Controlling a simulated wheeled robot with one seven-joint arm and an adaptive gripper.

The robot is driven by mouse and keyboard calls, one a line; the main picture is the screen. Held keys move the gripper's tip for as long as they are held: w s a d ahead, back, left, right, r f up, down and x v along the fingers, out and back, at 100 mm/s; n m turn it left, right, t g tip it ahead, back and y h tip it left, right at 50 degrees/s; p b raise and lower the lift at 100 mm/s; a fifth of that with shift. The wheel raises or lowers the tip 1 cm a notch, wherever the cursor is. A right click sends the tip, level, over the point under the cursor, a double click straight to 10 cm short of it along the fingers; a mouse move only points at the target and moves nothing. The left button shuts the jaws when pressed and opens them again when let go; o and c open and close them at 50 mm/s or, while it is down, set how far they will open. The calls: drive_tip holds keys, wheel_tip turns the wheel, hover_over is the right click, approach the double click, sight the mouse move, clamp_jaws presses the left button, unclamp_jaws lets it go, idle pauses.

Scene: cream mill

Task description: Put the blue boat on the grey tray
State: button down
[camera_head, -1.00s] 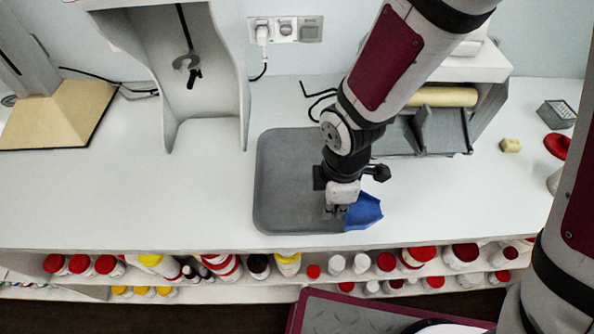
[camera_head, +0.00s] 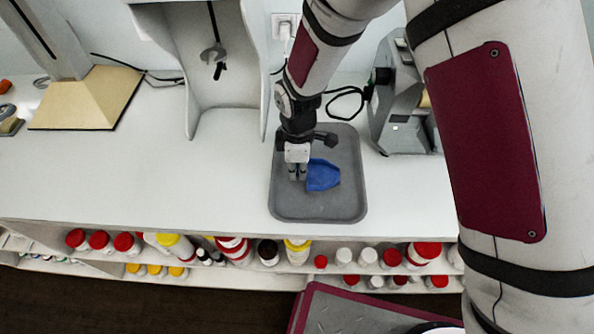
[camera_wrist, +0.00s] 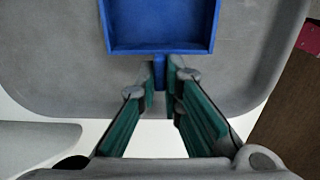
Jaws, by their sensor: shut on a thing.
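The blue boat (camera_head: 323,175) is a small, open, hollow shape over the middle of the grey tray (camera_head: 318,211). My gripper (camera_head: 297,177) is at the boat's left side in the head view. In the wrist view my gripper (camera_wrist: 160,78) is shut on a narrow blue tab at the near end of the boat (camera_wrist: 160,48). The grey tray (camera_wrist: 60,85) fills the background there. I cannot tell whether the boat touches the tray or hangs slightly above it.
The tray lies on a white counter (camera_head: 130,185). A grey machine (camera_head: 400,110) stands behind right, and a white stand (camera_head: 205,60) behind left. Shelves of bottles (camera_head: 235,250) run below the counter's front edge. Free counter lies left of the tray.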

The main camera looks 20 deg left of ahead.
drive_tip(key=shift+f, duration=0.5)
drive_tip(key=shift+f, duration=0.15)
drive_tip(key=c, duration=1.7)
unclamp_jaws()
wheel_tip(320, 180, up, 12)
drive_tip(key=shift+r+b, duration=0.15)
drive_tip(key=shift+b, duration=0.95)
drive_tip(key=shift+r, duration=0.1)
